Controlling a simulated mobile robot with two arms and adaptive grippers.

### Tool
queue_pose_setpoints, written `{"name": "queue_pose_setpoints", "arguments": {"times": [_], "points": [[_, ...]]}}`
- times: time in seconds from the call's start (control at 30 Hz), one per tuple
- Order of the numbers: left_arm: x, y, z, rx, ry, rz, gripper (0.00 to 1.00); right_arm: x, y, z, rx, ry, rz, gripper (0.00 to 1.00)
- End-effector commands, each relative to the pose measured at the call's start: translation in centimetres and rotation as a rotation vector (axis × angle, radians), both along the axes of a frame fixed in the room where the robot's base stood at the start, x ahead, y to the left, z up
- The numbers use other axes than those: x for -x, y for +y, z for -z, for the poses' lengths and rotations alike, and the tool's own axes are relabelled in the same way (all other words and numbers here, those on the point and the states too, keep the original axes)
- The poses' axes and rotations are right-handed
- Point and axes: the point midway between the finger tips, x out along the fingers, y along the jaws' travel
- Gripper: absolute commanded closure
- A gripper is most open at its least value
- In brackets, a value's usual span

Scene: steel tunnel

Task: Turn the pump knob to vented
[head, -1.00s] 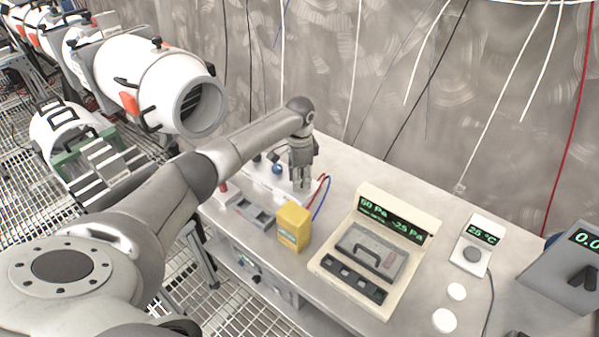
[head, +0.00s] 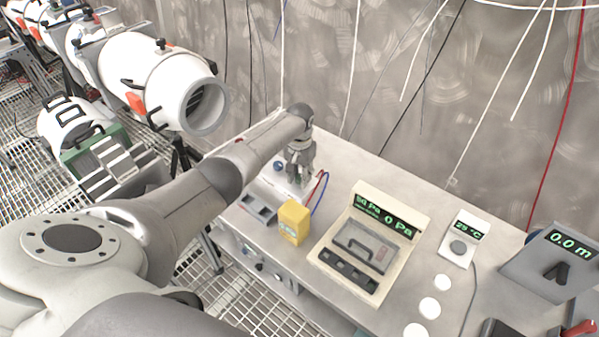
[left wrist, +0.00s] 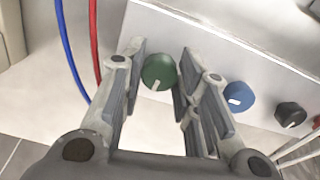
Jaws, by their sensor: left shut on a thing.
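A white box (head: 268,187) with a row of knobs stands at the back left of the steel bench. In the left wrist view a green knob (left wrist: 159,71) with a white mark pointing down, slightly left, sits between the two fingers of my left gripper (left wrist: 160,85), which is shut on it. A blue knob (left wrist: 238,97) and a black knob (left wrist: 290,114) lie to its right. In the head view my left gripper (head: 299,178) hides the green knob, while the blue knob (head: 279,167) shows beside it. No vented label is readable. My right gripper is out of view.
A yellow box (head: 294,222) and a cream case with a green readout (head: 372,250) stand in front of the knob box. Red and blue cables (head: 320,190) run close to the gripper. White discs (head: 430,308) and small displays (head: 462,238) lie farther right.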

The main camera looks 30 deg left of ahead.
Motion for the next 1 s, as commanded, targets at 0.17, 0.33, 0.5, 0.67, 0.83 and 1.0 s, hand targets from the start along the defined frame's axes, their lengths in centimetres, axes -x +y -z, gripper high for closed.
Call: {"name": "queue_pose_setpoints", "arguments": {"times": [0.17,0.33,0.5,0.67,0.83,1.0], "points": [[-0.08,-0.02,-0.11,0.0,-0.003,-0.041,0.94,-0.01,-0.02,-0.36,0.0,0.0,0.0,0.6],[-0.11,0.01,-0.08,0.0,-0.004,-0.056,0.94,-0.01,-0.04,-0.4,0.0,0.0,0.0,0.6],[-0.12,0.01,-0.08,0.0,-0.004,-0.057,0.94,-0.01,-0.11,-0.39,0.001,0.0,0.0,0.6],[-0.13,0.01,-0.1,0.0,-0.004,-0.056,0.94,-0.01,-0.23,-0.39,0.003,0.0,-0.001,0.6],[-0.1,0.01,-0.08,0.0,-0.003,-0.055,0.49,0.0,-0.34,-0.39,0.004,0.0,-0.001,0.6],[-0.06,0.01,-0.05,0.0,-0.002,-0.055,0.49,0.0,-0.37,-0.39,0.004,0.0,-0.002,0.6]]}}
